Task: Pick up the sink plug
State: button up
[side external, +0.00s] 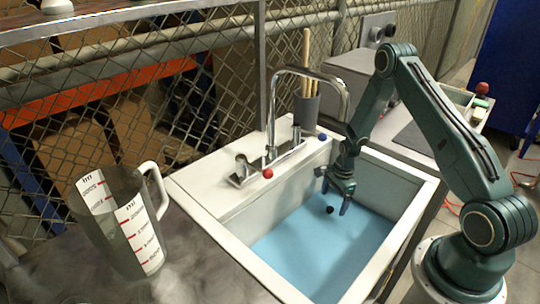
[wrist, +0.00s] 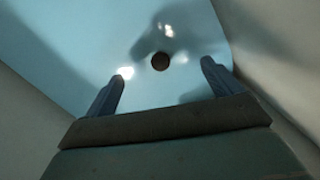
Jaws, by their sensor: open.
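A small dark round thing, which looks like the sink plug (side external: 330,210), shows against the blue bottom of the sink (side external: 290,262). In the wrist view the plug (wrist: 160,62) lies ahead of my fingertips, roughly centred between them. My gripper (side external: 335,197) points down inside the sink, above the plug. Its two blue fingers (wrist: 163,72) are apart with nothing between them. I cannot tell the exact height of the fingertips over the plug.
A curved metal faucet (side external: 345,85) rises at the sink's back edge, close to my arm. A measuring jug (side external: 122,225) stands left of the sink. A grey holder with wooden sticks (side external: 306,108) stands behind. The sink basin around my gripper is clear.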

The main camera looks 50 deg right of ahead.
aim_at(330, 208)
jog(key=shift+f, duration=0.15)
jog(key=shift+w+a+f, duration=0.1)
jog(key=shift+a+f, duration=0.05)
jog(key=shift+f, duration=1.1)
jog(key=shift+w+a+f, duration=0.1)
jog(key=shift+a+f, duration=0.05)
jog(key=shift+f, duration=1.05)
jog(key=c, duration=1.1)
